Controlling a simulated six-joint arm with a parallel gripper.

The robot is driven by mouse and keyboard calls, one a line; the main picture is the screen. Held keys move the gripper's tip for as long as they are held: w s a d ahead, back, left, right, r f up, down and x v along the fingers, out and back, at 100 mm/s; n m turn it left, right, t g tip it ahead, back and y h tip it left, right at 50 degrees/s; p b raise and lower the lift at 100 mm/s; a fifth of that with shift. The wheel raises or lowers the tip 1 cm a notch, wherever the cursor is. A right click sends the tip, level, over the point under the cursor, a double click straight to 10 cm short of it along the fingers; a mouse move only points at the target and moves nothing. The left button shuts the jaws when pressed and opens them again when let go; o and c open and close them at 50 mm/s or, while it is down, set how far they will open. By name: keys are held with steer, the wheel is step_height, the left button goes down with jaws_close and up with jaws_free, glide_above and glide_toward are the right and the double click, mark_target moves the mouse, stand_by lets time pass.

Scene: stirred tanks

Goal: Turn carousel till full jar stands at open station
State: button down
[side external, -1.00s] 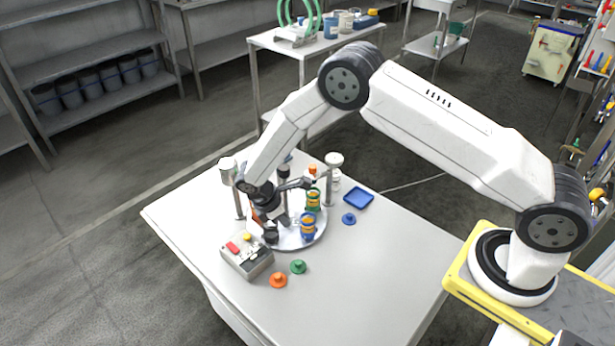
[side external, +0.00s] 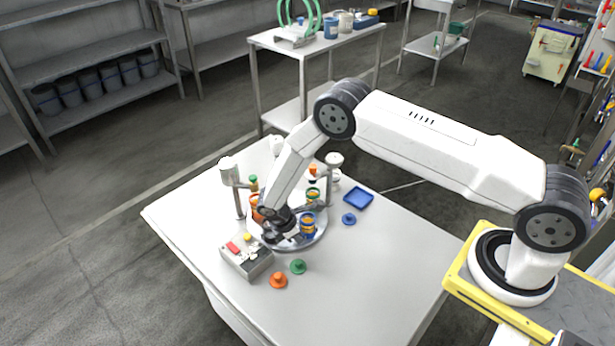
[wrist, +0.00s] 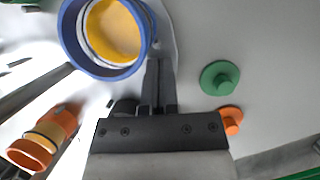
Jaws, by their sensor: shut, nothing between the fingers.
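The round silver carousel (side external: 312,240) stands on the white table, with blue, green and orange jars on it. The blue jar (side external: 308,229) is at the front right; in the wrist view the blue jar (wrist: 142,66) shows yellow-orange contents inside its rim. The green jar (side external: 313,194) stands behind it. The orange jar (side external: 256,213) is at the left, and the orange jar (wrist: 42,142) shows at lower left in the wrist view. My gripper (side external: 294,238) is low over the carousel's front, shut and empty. Its fingertips (wrist: 158,65) are beside the blue jar; I cannot tell whether they touch.
White-headed posts (side external: 229,172) and (side external: 334,160) rise around the carousel. A grey control box (side external: 246,258) with red and yellow buttons stands at front left. Green (side external: 298,266), orange (side external: 278,281) and blue (side external: 349,218) lids and a blue tray (side external: 359,197) lie nearby. The table's right front is clear.

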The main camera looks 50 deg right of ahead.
steer(key=shift+d+f, duration=0.1)
stand_by(0.3)
steer(key=shift+s+d, duration=0.3)
steer(key=shift+d, duration=0.25)
steer(key=v, duration=1)
steer(key=shift+s, duration=0.15)
